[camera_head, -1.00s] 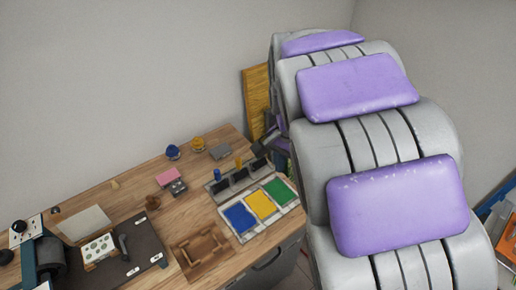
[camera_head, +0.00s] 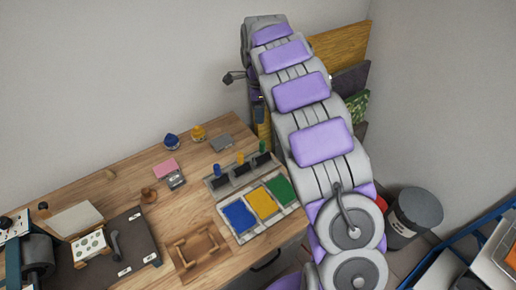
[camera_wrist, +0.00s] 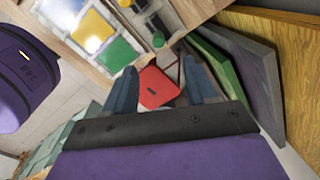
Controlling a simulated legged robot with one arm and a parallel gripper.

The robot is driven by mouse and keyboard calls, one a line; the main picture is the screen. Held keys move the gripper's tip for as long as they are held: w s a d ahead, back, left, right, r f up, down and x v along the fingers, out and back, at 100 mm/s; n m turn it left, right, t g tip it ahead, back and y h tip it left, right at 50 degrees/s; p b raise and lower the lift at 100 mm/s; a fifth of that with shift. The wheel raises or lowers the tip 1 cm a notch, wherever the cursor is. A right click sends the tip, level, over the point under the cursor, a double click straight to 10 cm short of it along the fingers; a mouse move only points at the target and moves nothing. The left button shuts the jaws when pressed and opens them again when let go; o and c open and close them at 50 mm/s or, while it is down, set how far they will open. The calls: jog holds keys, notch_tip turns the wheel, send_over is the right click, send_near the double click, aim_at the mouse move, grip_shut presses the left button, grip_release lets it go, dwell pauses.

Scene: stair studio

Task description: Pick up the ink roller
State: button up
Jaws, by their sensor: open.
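Three rollers with upright handles stand in a grey rack at the back right of the workbench: blue-handled (camera_head: 217,170), yellow-handled (camera_head: 240,158) and green-handled (camera_head: 262,147). The frames do not show which one the task means. In the wrist view, parts of the yellow-handled (camera_wrist: 125,3) and green-handled (camera_wrist: 158,40) ones show at the top edge. My gripper (camera_wrist: 160,68) is open with nothing held between its blue-grey fingers. It points past the bench edge, and a red object lies below, seen between the fingers. In the head view my fingers cannot be made out.
An ink tray (camera_head: 265,219) with blue, yellow and green pads sits before the rack; it also shows in the wrist view (camera_wrist: 90,57). A wooden frame (camera_head: 199,250), ink jars (camera_head: 171,141) and a press (camera_head: 38,255) share the bench. Boards (camera_head: 340,47) lean behind; a bin (camera_head: 412,216) stands right.

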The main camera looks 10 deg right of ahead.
jog(key=b, duration=0.2)
send_near(263, 142)
jog(key=d+f, duration=0.2)
jog(key=a+f, duration=0.2)
jog(key=f, duration=0.1)
jog(key=a+f, duration=0.1)
jog(key=f, duration=0.1)
jog(key=shift+w, duration=0.15)
jog(key=f, duration=0.1)
jog(key=d+f+b, duration=0.1)
jog(key=f, duration=0.1)
jog(key=d+f+b, duration=0.1)
jog(key=shift+s+f, duration=0.2)
jog(key=shift+f, duration=0.15)
jog(key=shift+a, duration=0.75)
jog(key=shift+c, duration=0.5)
jog(key=shift+a, duration=0.25)
jog(key=shift+c, duration=1.4)
jog(key=shift+d, duration=0.7)
jog(key=c, duration=0.5)
jog(key=shift+r, duration=0.1)
jog(key=shift+c, duration=0.6)
jog(key=shift+a, duration=0.1)
grip_shut()
